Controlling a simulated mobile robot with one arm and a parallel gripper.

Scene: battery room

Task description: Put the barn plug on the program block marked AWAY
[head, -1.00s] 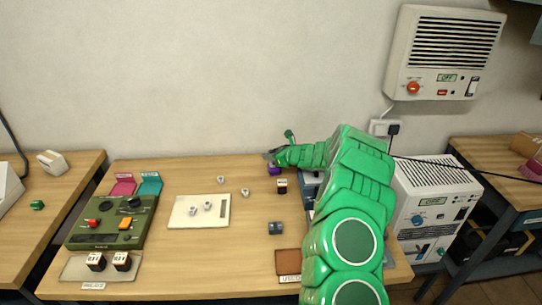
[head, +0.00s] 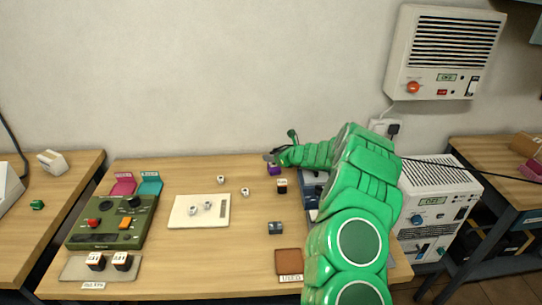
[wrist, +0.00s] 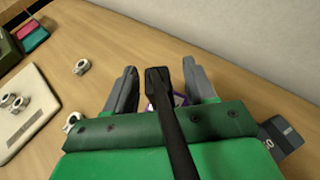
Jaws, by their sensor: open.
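My gripper (head: 268,157) is at the back of the middle table, near the wall. A small purple object (head: 275,170) is just below its fingertips. In the wrist view my gripper (wrist: 160,70) is open, its fingers apart on either side of the purple object (wrist: 180,99). A black bar in front hides much of this object, and I cannot tell whether the fingers touch it. A black block with a pale label (head: 282,187) stands just in front of it. I cannot read the word AWAY anywhere or tell which item is the barn plug. My arm hides part of the table's right side.
A green control box (head: 112,222), a white plate (head: 180,220) with small white fittings, a grey cylinder (head: 276,228) and a brown mat (head: 289,262) are on the table. Two black blocks stand on a tray (head: 72,268) at front left. The middle front is clear.

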